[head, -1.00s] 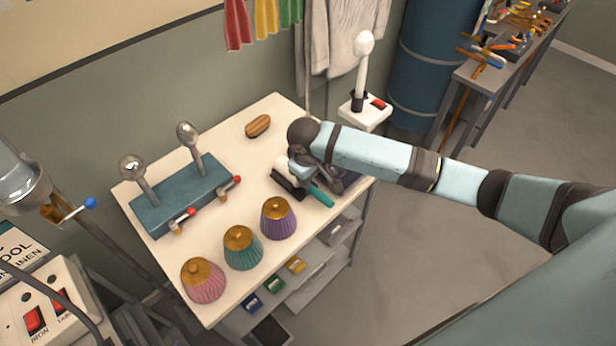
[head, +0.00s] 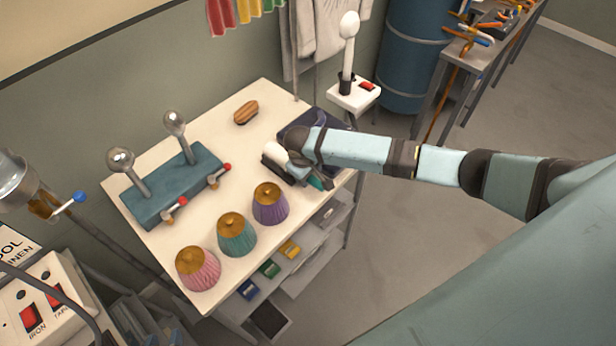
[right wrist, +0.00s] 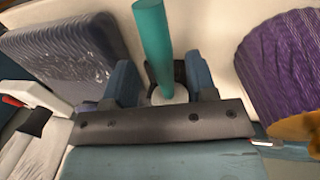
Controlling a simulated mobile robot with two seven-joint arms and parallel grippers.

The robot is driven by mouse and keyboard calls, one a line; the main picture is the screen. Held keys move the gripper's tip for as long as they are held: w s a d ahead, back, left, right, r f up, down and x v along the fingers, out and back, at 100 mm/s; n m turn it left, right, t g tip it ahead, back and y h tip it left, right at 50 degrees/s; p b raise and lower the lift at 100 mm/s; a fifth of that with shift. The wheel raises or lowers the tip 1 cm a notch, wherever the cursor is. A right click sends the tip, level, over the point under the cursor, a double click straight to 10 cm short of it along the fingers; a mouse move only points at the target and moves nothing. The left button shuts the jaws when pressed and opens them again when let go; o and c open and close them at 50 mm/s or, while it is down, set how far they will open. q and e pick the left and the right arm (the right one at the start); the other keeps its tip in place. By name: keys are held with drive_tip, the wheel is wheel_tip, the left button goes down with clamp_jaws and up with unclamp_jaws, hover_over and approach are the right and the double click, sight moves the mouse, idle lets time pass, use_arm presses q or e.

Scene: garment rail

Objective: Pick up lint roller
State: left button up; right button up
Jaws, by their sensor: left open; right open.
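The lint roller lies on the cream tabletop near its right edge, with a white roll (head: 276,151) and a teal handle (head: 317,183). A dark holder sits around or below the roll. My right gripper (head: 312,178) is over the handle in the head view and partly hides it. In the right wrist view, the open blue fingers of the gripper (right wrist: 163,82) stand on either side of the teal handle (right wrist: 152,38). I cannot tell whether they touch it. My left gripper is not in view.
A purple fluted piece (head: 270,204) stands close by, with teal (head: 236,236) and pink (head: 197,270) ones beyond it. A dark ribbed pad (right wrist: 65,55) lies on the other side. A wooden brush (head: 245,112) and a blue stand (head: 172,190) are further back.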

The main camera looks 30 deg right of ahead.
wheel_tip(320, 180, down, 2)
drive_tip(key=shift+w+d+f+b, duration=0.1)
drive_tip(key=shift+w+d+b, duration=0.05)
drive_tip(key=shift+b, duration=0.45)
drive_tip(key=shift+d+f+b, duration=0.1)
drive_tip(key=shift+f+b, duration=0.35)
drive_tip(key=shift+b, duration=0.15)
drive_tip(key=shift+r, duration=0.15)
drive_tip(key=shift+c, duration=0.5)
clamp_jaws()
